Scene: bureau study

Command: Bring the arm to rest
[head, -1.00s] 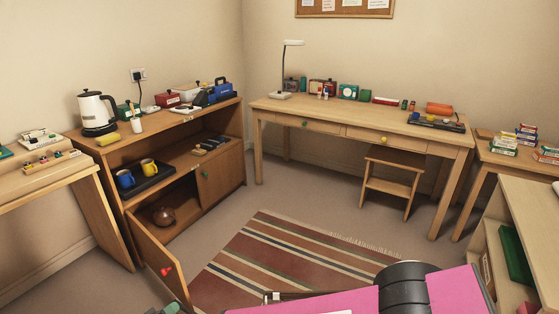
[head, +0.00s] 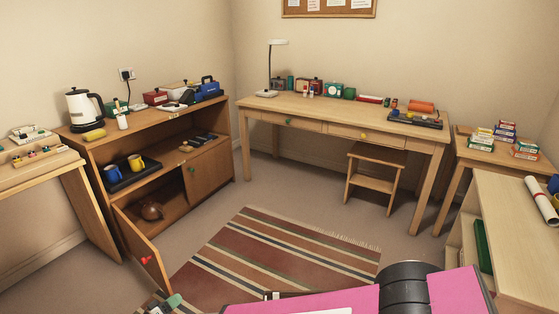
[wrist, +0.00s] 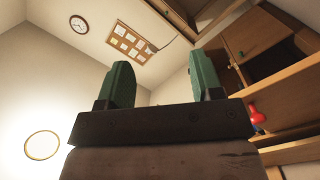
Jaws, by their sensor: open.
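My gripper (wrist: 160,88) shows in the wrist view as two green fingers spread wide apart, with nothing between them. In the head view my pink and black arm lies across the bottom edge, and a green fingertip (head: 172,302) shows at the lower left of it. The gripper is near the open cabinet door (head: 143,255), which has a red knob (head: 147,260). The red knob also shows at the right in the wrist view (wrist: 256,113). I cannot tell the exact gap between gripper and door.
The wooden cabinet (head: 207,178) holds a tray with blue and yellow mugs and a brown pot. A desk (head: 300,108) with a stool (head: 374,175) stands behind the striped rug (head: 270,250). A shelf unit (head: 515,235) stands close at the right.

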